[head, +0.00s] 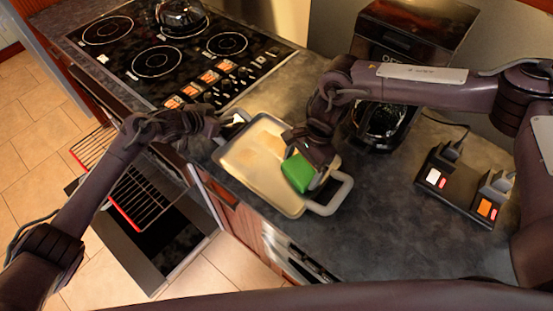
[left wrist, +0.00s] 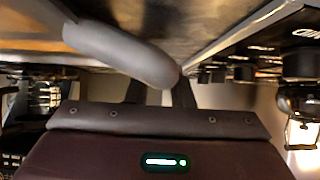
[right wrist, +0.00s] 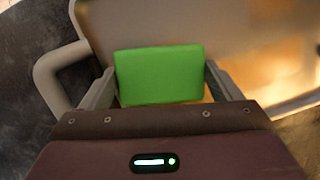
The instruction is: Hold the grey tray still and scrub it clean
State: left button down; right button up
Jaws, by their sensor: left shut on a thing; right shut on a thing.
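The grey tray (head: 240,158) lies on the dark countertop near its front edge, with a handle at each end. Its inside is pale with a brownish stain near the middle, partly hidden by my right arm. My left gripper (head: 222,127) is shut on the tray's left handle (head: 236,118); the grey handle also shows in the left wrist view (left wrist: 125,55) at the fingers. My right gripper (head: 307,165) is shut on a green sponge (head: 298,173) over the right part of the tray. The right wrist view shows the sponge (right wrist: 158,75) between both fingers; contact with the tray is unclear.
A black cooktop (head: 160,55) with a pot (head: 181,14) lies behind left. An open oven with a rack (head: 145,205) is below left.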

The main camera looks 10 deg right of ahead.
jog(key=shift+w+a, duration=5.45)
jog(key=shift+a, duration=0.15)
jog(key=shift+s+d+f, duration=0.15)
jog(key=shift+s+d, duration=0.7)
jog(key=shift+d, duration=0.05)
jog(key=shift+s+d, duration=0.7)
jog(key=shift+d, duration=0.05)
jog(key=shift+w+a, duration=1.5)
jog(key=shift+a, duration=0.1)
jog(key=shift+r, duration=0.2)
jog(key=shift+r, duration=0.4)
jog(key=shift+w+d, duration=0.1)
jog(key=shift+w, duration=0.05)
